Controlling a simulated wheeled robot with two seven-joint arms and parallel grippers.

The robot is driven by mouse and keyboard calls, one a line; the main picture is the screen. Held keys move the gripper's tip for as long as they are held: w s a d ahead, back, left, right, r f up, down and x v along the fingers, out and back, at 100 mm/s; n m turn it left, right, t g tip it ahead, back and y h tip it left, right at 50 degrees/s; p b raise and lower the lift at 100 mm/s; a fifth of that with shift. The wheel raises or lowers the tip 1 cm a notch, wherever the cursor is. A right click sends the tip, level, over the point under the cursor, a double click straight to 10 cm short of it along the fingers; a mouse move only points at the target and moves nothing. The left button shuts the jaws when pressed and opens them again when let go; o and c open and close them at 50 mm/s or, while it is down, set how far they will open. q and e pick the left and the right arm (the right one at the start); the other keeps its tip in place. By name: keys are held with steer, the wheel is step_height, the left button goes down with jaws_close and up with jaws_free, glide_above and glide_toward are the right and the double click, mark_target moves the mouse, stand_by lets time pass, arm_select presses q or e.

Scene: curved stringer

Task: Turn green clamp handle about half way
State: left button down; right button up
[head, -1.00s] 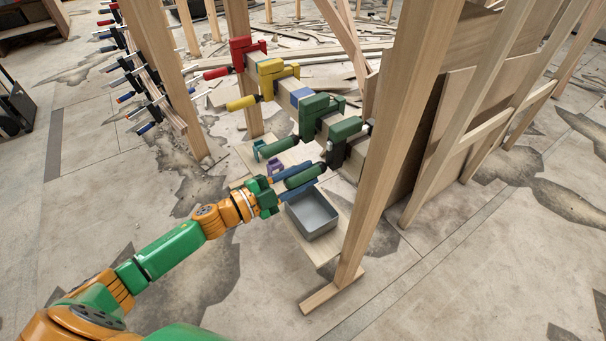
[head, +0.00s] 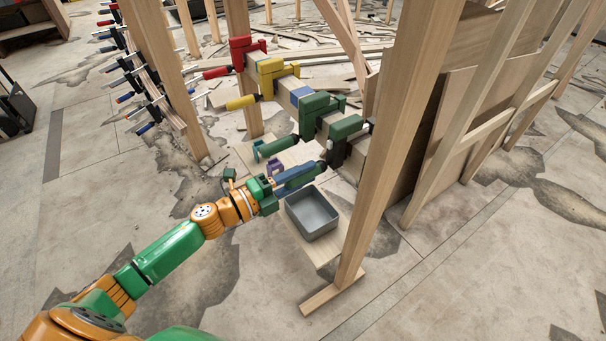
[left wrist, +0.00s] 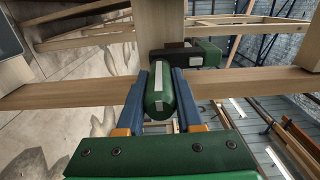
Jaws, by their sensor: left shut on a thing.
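Two green clamps sit on the wooden beam: a farther one (head: 317,105) and a nearer one (head: 343,132). The nearer clamp's green handle (left wrist: 159,92) has a pale stripe and points towards me. My left gripper (head: 304,175) is shut on this handle, with one blue finger on each side in the left wrist view (left wrist: 161,95). In the head view, the fingers cover most of the handle. The farther clamp's handle (head: 279,145) is free, just beyond my gripper. My right gripper is not in view.
Yellow (head: 270,76) and red (head: 241,54) clamps sit farther along the beam. A grey bin (head: 312,213) stands on a low board below my gripper. A wooden post (head: 400,130) rises to the right.

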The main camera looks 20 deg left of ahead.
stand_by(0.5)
arm_select(q)
steer(key=c, duration=0.5)
jaws_free()
steer(key=shift+c, duration=0.2)
steer(key=v, duration=0.7)
steer(key=p, duration=0.2)
glide_toward(285, 184)
steer(key=shift+s+a+r, duration=0.1)
steer(key=shift+s+a, duration=0.1)
steer(key=shift+s, duration=0.2)
